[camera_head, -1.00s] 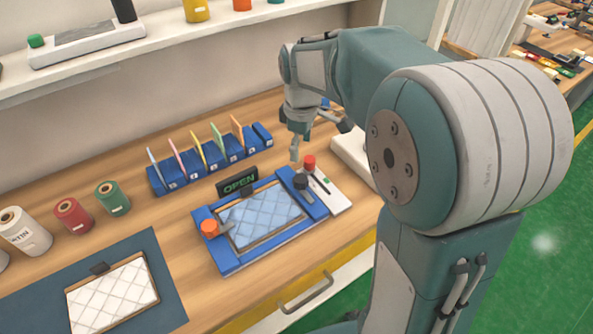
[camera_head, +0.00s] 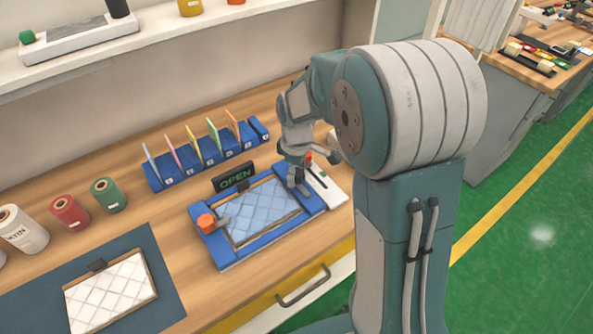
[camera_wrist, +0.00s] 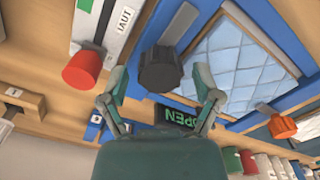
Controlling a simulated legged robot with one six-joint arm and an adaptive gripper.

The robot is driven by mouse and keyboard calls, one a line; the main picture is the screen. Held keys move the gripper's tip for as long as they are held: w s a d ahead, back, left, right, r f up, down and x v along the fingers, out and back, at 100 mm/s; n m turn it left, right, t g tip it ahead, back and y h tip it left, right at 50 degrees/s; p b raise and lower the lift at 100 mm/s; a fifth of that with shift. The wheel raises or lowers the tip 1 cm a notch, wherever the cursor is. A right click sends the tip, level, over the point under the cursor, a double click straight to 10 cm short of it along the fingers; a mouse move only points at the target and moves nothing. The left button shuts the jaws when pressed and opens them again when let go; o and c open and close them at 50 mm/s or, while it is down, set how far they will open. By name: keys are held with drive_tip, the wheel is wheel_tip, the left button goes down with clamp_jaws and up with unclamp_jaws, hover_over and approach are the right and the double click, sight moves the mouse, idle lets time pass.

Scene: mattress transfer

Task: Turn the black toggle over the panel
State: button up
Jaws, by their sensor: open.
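The black toggle (camera_wrist: 160,72) is a dark ridged knob on the blue frame (camera_wrist: 180,20), beside the light-blue quilted panel (camera_wrist: 235,52). The panel also shows in the head view (camera_head: 262,212). An orange toggle (camera_head: 207,222) sits at the frame's left side.
A red knob (camera_wrist: 82,70) on a white unit stands close beside the toggle. An "OPEN" sign (camera_head: 234,177) stands behind the frame. A blue rack (camera_head: 180,170) with coloured cards is farther back. A white quilted panel (camera_head: 108,290) lies on a dark mat at the front left.

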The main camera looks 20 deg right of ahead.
clamp_jaws()
drive_tip(key=shift+m, duration=0.4)
drive_tip(key=m, duration=1.3)
drive_tip(key=shift+s, duration=0.1)
drive_tip(key=m, duration=0.4)
idle(0.5)
